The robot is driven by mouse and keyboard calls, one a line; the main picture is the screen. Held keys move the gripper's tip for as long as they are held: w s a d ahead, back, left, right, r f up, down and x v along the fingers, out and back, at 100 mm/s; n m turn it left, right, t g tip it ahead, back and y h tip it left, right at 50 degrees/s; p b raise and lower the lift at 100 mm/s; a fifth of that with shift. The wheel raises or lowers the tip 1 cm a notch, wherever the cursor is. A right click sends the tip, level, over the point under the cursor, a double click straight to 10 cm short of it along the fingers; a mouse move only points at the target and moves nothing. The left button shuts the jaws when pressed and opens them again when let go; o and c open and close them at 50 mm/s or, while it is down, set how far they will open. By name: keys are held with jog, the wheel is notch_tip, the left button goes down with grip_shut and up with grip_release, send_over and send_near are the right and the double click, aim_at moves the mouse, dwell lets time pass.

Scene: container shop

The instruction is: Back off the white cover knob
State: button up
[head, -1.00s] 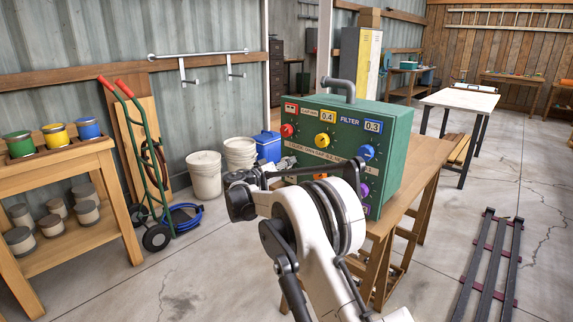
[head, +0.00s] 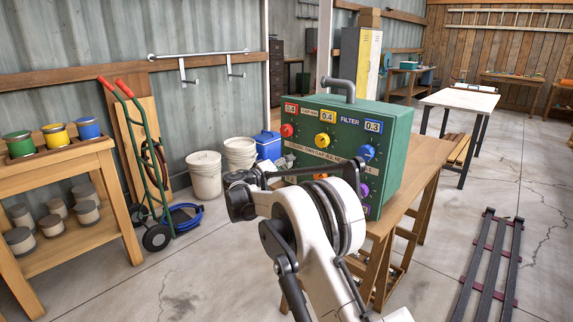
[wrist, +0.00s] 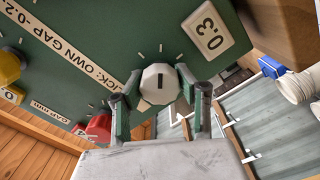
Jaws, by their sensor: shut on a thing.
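The white cover knob (wrist: 160,82) is a faceted pale knob with a black pointer mark in the wrist view. The mark looks upright in this view. In the head view the green box (head: 395,150) stands on a wooden table; my arm hides the white knob and my fingers there.
A red knob (wrist: 97,128) and a yellow knob (wrist: 9,66) lie left of my fingers in the wrist view. The blue knob (head: 366,152) and purple knob (head: 362,190) show right of my arm in the head view. The wooden table (head: 425,150) extends right.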

jog(key=o, duration=1.2)
jog(key=shift+s+a, duration=0.1)
jog(key=v, duration=1.1)
jog(key=shift+s+a, duration=0.25)
jog(key=shift+s, duration=0.05)
